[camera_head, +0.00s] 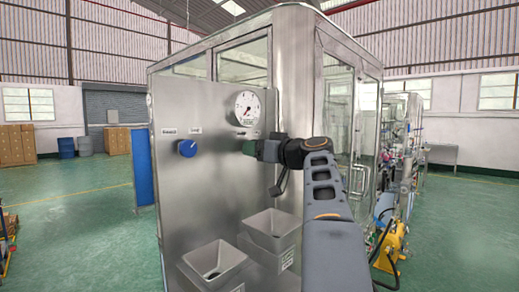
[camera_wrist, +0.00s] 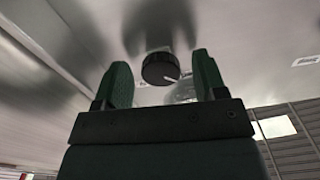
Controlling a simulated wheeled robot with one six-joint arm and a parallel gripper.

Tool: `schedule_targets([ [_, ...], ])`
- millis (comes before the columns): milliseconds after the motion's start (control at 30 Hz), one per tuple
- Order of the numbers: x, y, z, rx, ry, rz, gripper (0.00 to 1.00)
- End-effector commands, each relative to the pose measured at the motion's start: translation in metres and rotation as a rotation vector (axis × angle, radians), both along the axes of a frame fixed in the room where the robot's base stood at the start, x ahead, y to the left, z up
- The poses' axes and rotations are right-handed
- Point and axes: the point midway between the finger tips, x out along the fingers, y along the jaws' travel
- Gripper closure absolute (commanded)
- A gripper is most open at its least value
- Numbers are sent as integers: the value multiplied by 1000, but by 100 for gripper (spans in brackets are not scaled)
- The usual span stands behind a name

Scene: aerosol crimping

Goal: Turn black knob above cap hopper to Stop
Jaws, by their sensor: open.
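The black knob (camera_wrist: 160,68) shows in the wrist view on the steel panel, with a white pointer line toward its lower right. In the head view it is not visible; my gripper (camera_head: 249,148) covers that part of the panel. My gripper is open, and its two green fingers (camera_wrist: 162,63) appear on either side of the knob in the wrist view, with gaps on both sides. I cannot tell whether the fingertips reach past its face. Two grey hoppers, one at the front (camera_head: 214,275) and one behind it (camera_head: 287,229), stand below on the panel.
A blue knob (camera_head: 188,148) sits on the panel to the left, under small labels. A round white gauge (camera_head: 247,108) is just above my gripper. A glass door (camera_head: 360,130) is right of the panel. Green floor is open at the left.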

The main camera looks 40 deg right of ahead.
Motion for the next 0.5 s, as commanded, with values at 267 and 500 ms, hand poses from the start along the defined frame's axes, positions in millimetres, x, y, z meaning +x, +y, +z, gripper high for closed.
schedule_targets([
  [267,0,0,0,0,0,0,57],
  [500,0,0,0,0,0,0,80],
])
